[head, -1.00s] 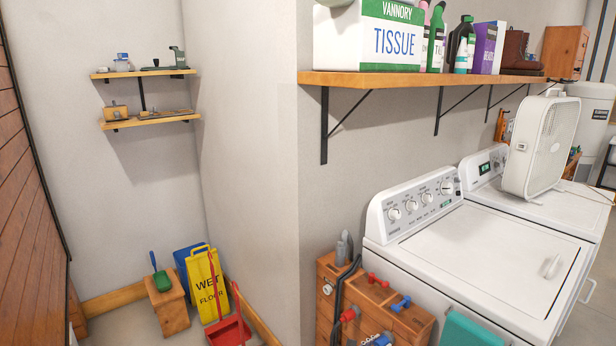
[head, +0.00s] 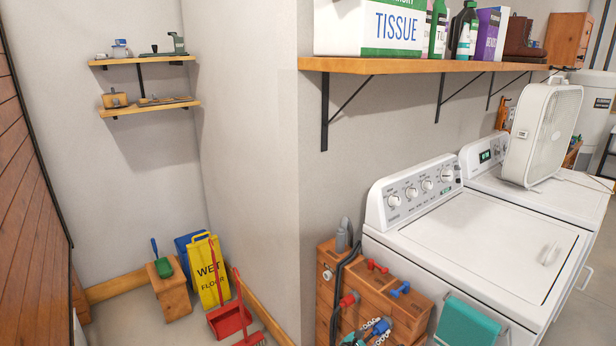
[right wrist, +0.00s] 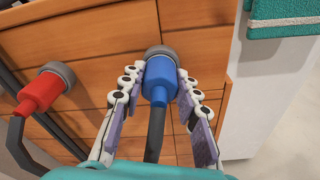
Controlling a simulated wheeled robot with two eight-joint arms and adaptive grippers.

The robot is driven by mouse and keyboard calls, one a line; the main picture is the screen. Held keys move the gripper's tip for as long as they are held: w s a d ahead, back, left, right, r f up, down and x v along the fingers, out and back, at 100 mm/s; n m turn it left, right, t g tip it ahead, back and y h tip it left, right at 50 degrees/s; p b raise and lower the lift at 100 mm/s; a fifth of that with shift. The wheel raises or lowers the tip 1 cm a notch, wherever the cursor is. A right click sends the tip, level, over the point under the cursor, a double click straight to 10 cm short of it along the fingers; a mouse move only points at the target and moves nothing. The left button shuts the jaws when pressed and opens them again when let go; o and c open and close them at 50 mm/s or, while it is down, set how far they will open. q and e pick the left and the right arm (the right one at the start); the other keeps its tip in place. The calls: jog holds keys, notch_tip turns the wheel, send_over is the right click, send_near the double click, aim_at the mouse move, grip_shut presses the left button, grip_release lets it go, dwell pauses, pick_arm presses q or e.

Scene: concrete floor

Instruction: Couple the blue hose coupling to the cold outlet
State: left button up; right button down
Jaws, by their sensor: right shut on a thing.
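The blue hose coupling (right wrist: 160,84) is between the fingers of my right gripper (right wrist: 162,90), which is shut on it. Its grey collar (right wrist: 161,53) points at the front of the wooden cabinet (right wrist: 110,60); I cannot tell whether it touches an outlet, since the collar hides what is behind it. A dark hose trails from its near end. In the head view the coupling (head: 381,327) and my right gripper (head: 364,338) are low at the cabinet. A blue tap handle (head: 400,289) sits on the cabinet above it. My left gripper is not in view.
A red coupling (head: 348,300) is on the cabinet left of the blue one, below a red handle (head: 377,265). Dark hoses (head: 337,280) hang at the left. A teal towel (head: 466,326) hangs on the white washer (head: 480,250) at the right. A shelf (head: 430,66) runs above.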

jog(key=shift+w+d+r+m, duration=0.1)
jog(key=shift+d+r+m, duration=0.05)
jog(key=shift+m, duration=0.75)
jog(key=shift+t, duration=0.3)
jog(key=shift+m, duration=0.7)
jog(key=m, duration=0.4)
jog(key=shift+t, duration=0.3)
jog(key=c, duration=1)
grip_release()
jog(key=shift+c, duration=0.2)
jog(key=v, duration=0.9)
jog(key=shift+a+f, duration=0.2)
jog(key=shift+f, duration=0.1)
